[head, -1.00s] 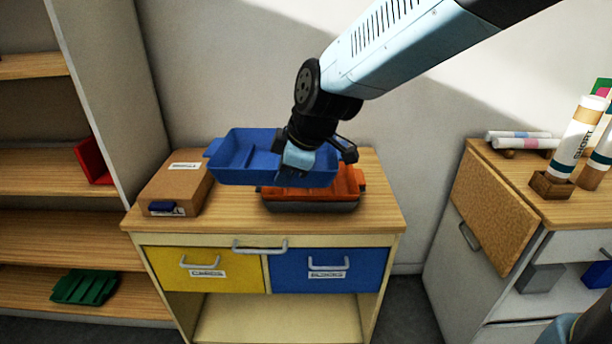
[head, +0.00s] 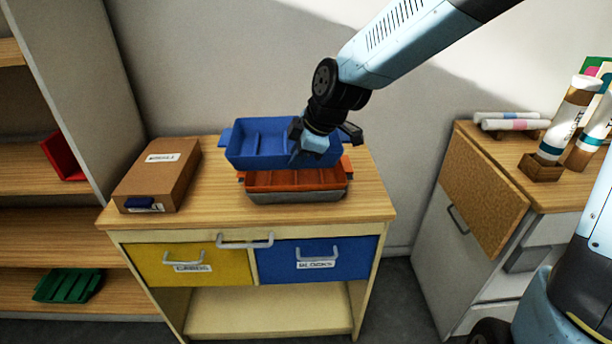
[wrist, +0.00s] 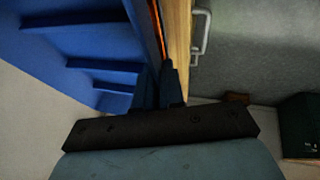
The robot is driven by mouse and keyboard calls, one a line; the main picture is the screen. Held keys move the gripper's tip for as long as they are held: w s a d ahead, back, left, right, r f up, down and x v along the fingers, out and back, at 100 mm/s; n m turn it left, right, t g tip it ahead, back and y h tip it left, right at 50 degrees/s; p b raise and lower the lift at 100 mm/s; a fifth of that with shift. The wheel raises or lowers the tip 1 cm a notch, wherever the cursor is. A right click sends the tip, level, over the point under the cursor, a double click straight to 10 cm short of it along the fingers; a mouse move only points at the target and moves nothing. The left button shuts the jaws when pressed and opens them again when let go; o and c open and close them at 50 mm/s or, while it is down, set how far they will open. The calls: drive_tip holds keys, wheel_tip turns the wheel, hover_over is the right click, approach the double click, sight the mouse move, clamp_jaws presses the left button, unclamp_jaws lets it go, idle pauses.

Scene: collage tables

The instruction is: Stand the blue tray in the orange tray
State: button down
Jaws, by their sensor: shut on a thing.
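The blue tray (head: 262,148) has raised dividers and is held roughly level above the back of the orange tray in the head view. The orange tray (head: 295,180) sits on a grey tray on the wooden cabinet top. The blue tray hides its back part. I cannot tell whether the two trays touch.
A brown box (head: 158,175) stands left on the cabinet top (head: 225,205). Below are a yellow drawer (head: 190,262) and a blue drawer (head: 318,262). A green tray (head: 68,286) lies on the left shelf. The front of the cabinet top is clear.

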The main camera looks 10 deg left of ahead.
sight(314, 165)
drive_tip(key=w+f, duration=0.1)
drive_tip(key=w+d+f, duration=0.1)
drive_tip(key=f, duration=0.1)
drive_tip(key=w+f, duration=0.1)
drive_tip(key=shift+w+d+f, duration=0.2)
drive_tip(key=shift+w+f, duration=0.1)
drive_tip(key=shift+f, duration=0.1)
wheel_tip(314, 165, down, 2)
drive_tip(key=shift+f, duration=0.1)
drive_tip(key=shift+s+d+f, duration=0.1)
drive_tip(key=shift+f, duration=0.25)
drive_tip(key=c, duration=1.2)
unclamp_jaws()
drive_tip(key=shift+s+f, duration=0.1)
drive_tip(key=shift+f, duration=0.05)
drive_tip(key=shift+c, duration=0.2)
drive_tip(key=shift+d, duration=0.15)
drive_tip(key=shift+d+r, duration=0.2)
drive_tip(key=shift+r, duration=0.3)
drive_tip(key=shift+v, duration=1.75)
drive_tip(key=shift+a+v, duration=0.1)
drive_tip(key=shift+v, duration=1.75)
drive_tip(key=shift+a+v, duration=0.15)
drive_tip(key=shift+v, duration=1.7)
drive_tip(key=shift+r, duration=0.15)
